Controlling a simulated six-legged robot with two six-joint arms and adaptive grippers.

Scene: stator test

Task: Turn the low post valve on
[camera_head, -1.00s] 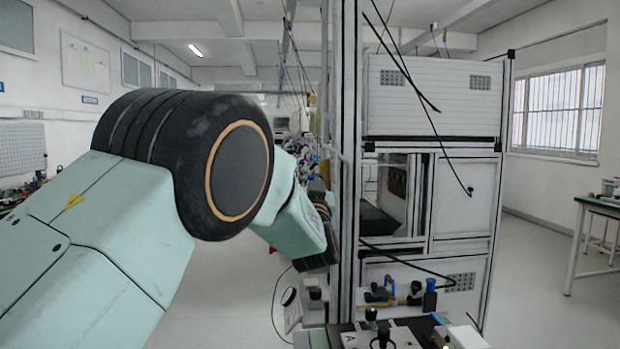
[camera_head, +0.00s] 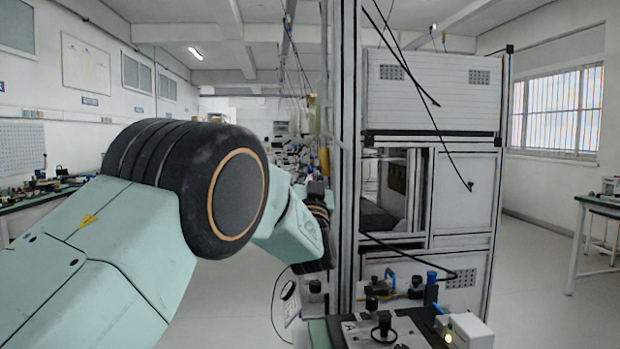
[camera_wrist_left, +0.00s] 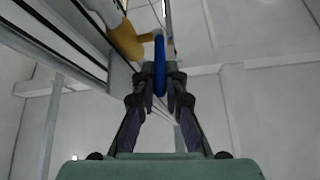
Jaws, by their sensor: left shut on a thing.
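The valve shows in the left wrist view as a brass-coloured body (camera_wrist_left: 124,40) with a blue handle (camera_wrist_left: 159,50) seen edge-on. The brass body sits beside a metal post (camera_wrist_left: 75,30). My left gripper (camera_wrist_left: 160,82) is shut on the blue handle, with one finger on each side of it. In the head view my left arm reaches toward the tall aluminium post (camera_head: 345,120), and its fingertips are too hidden to make out. I cannot tell the exact angle of the handle. My right gripper is not in view.
A rack with a white cabinet (camera_head: 433,95) stands right of the post. Below it, a bench holds several black knobs and blue fittings (camera_head: 431,280) and a white box (camera_head: 465,330). Dark cables hang in front of the rack. Open floor lies at the right.

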